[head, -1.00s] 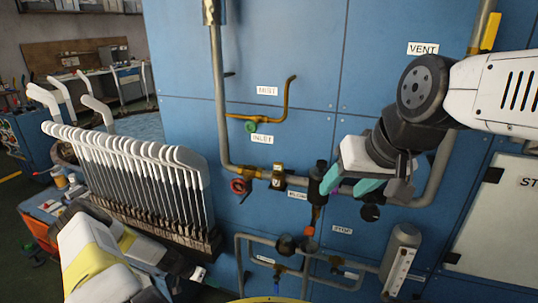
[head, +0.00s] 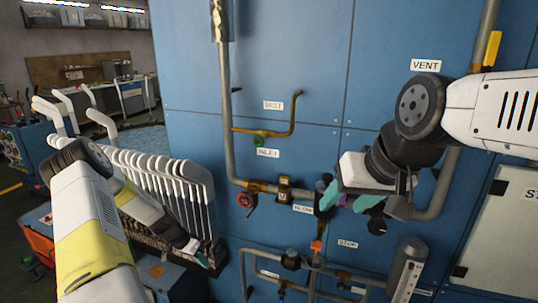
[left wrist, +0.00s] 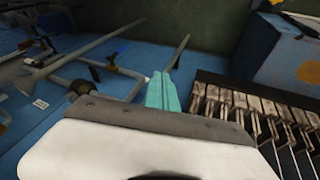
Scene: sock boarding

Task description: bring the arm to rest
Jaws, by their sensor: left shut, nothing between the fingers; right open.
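My left arm (head: 95,235), white and yellow, comes in from the lower left and bends at a dark elbow joint. My left gripper (head: 203,262) points down and right, in front of the lower right end of the rack of white boards. In the left wrist view its teal fingers (left wrist: 162,92) are shut together with nothing between them. My right arm (head: 500,105) reaches in from the right.
The rack of white boards (head: 165,180) stands close to my left arm and partly behind it. Blue panels (head: 290,60) with pipes (head: 224,110), valves and labels fill the middle. A red handwheel (head: 246,200) sits left of my right gripper. A workbench (head: 130,90) is far back left.

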